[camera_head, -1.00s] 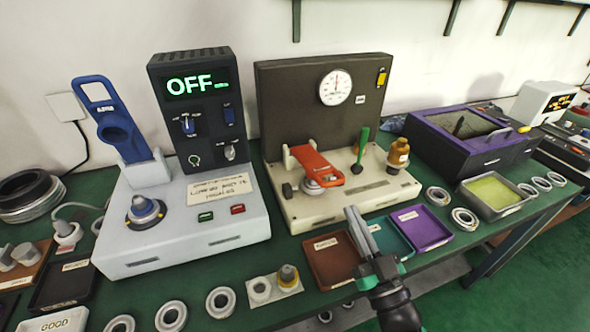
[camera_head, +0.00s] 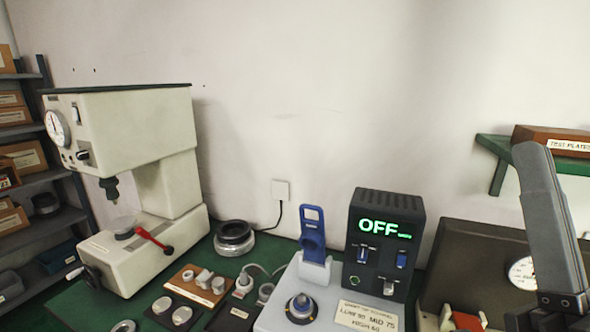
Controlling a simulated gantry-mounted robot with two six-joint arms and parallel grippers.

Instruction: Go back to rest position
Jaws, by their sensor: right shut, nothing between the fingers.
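My right gripper (camera_head: 536,152) is at the right edge, large and close to the camera. Its grey fingers point up and are shut with nothing between them. It stands in front of the dark gauge panel (camera_head: 465,262) and hides part of it. My left gripper is not in view.
A cream press (camera_head: 130,130) with a red lever (camera_head: 150,238) stands at the left. A grey tester with a dark display box (camera_head: 382,262) reading OFF and a blue handle (camera_head: 312,235) is at the bottom centre. Rings and trays lie on the green bench. A wall shelf (camera_head: 498,150) is at the right.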

